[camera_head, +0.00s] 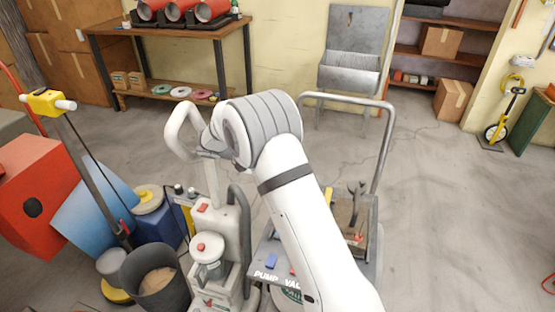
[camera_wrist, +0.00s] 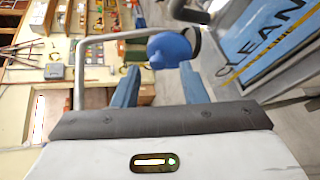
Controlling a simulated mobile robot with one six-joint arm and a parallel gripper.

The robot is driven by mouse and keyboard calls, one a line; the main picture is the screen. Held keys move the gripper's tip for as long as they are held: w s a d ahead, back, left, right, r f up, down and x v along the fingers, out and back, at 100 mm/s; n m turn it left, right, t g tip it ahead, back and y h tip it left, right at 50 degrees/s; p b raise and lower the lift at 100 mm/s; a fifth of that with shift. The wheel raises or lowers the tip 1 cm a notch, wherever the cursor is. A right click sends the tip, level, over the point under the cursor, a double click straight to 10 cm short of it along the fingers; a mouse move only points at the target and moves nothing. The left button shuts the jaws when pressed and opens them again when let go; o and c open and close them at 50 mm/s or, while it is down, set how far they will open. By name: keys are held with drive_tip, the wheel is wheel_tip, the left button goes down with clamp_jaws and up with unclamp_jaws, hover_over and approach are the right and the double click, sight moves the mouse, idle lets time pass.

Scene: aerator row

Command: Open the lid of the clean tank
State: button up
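A round blue knob (camera_wrist: 170,50) sits just beyond my fingertips, nearer the right finger. Whether it belongs to the tank's lid I cannot tell. My gripper (camera_wrist: 158,67) has its two blue fingers spread apart, with nothing seen held between them. Contact with the knob cannot be told. In the head view my arm hides the gripper, and I cannot make out the lid.
A grey metal handle bar (camera_wrist: 105,39) passes close beyond my fingers. In the head view a white machine (camera_head: 215,235) stands left of my arm, near a dark bucket (camera_head: 155,280) and a red box (camera_head: 38,195). A wooden workbench (camera_head: 170,32) stands behind. The right floor is mostly clear.

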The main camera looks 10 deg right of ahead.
wheel_tip(320, 180, up, 10)
idle(0.5)
